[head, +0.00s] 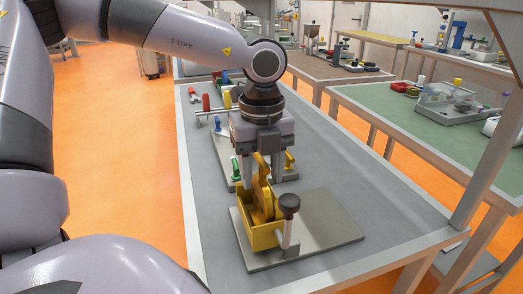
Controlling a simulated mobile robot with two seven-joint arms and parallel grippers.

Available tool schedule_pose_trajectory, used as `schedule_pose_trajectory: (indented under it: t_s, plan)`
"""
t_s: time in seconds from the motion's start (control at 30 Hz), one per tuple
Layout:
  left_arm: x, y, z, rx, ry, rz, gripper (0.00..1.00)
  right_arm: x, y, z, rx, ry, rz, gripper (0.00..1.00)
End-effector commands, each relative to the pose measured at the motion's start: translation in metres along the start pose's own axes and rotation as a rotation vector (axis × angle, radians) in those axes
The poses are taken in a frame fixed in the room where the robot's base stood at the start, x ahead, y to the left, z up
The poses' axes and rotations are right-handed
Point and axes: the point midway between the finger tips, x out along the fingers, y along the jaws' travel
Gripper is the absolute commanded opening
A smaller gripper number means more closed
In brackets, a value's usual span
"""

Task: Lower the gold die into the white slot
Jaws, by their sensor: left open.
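My left gripper (262,178) points down over the bench, its two fingers apart. A flat, rounded gold piece (263,200), which may be the gold die, stands upright in a yellow open-topped box (263,239). Its narrow top reaches up between my fingers; I cannot tell whether either finger touches it. The box sits on a grey base plate (325,238). I cannot make out a white slot. My right gripper is not in view.
Behind my gripper, another plate (284,174) carries green and yellow handled parts. A red-ended roller (206,103) lies farther back. The grey bench top (350,177) is clear at right. A metal frame post (490,155) rises at the bench's right side.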

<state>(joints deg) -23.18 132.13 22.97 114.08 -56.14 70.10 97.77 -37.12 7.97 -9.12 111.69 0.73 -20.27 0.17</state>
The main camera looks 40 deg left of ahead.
Motion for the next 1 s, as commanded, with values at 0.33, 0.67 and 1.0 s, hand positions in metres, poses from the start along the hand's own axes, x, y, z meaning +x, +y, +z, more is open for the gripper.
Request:
schedule_pose_trajectory:
  t_s: [0.33,0.67,1.0]
  plan:
    - [0.022,0.0,0.0,-0.001,0.0,-0.001,0.47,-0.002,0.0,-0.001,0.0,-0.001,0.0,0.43]
    - [0.022,0.0,0.0,0.0,0.0,-0.001,0.0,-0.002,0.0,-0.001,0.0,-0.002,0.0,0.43]
    - [0.021,-0.001,0.0,0.0,-0.001,-0.003,0.0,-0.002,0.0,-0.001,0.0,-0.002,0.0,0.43]
